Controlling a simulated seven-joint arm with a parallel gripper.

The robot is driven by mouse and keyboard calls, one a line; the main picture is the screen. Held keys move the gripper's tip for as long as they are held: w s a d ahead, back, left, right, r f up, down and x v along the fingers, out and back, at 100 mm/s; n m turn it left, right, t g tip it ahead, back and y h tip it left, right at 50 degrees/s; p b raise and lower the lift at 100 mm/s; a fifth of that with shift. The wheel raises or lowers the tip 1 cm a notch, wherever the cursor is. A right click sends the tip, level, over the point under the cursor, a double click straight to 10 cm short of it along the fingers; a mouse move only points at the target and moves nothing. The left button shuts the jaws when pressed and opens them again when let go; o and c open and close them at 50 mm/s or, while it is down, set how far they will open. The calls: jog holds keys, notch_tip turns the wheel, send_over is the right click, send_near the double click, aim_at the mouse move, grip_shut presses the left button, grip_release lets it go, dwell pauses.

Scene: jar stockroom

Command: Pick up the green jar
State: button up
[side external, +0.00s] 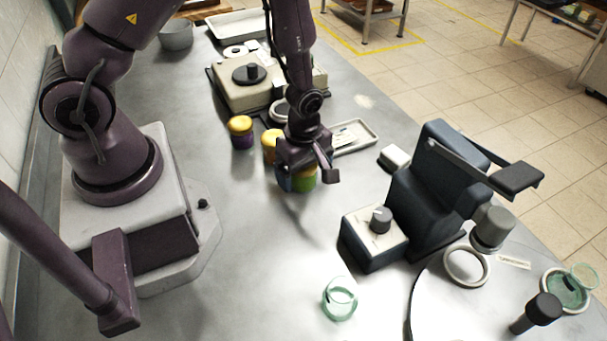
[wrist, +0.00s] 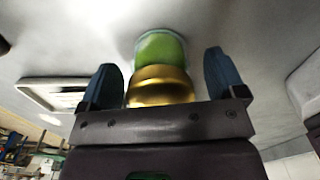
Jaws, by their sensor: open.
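The green jar (side external: 304,184) has a golden-yellow lid and stands on the steel table under my gripper (side external: 306,170), mostly hidden by it in the side view. In the wrist view the green jar (wrist: 161,48) shows with its lid toward me. It sits between the two blue fingers of my gripper (wrist: 164,80). The fingers stand apart, with a visible gap on each side of the lid.
A purple jar with a yellow lid (side external: 241,132) and another yellow-lidded jar (side external: 270,142) stand close by on the left. A dark blue press-like device (side external: 430,190) is to the right. An empty greenish glass jar (side external: 340,300) stands in front, with bare table between.

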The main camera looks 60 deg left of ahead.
jog(key=shift+f, duration=0.5)
jog(key=c, duration=1.1)
jog(key=shift+r, duration=0.15)
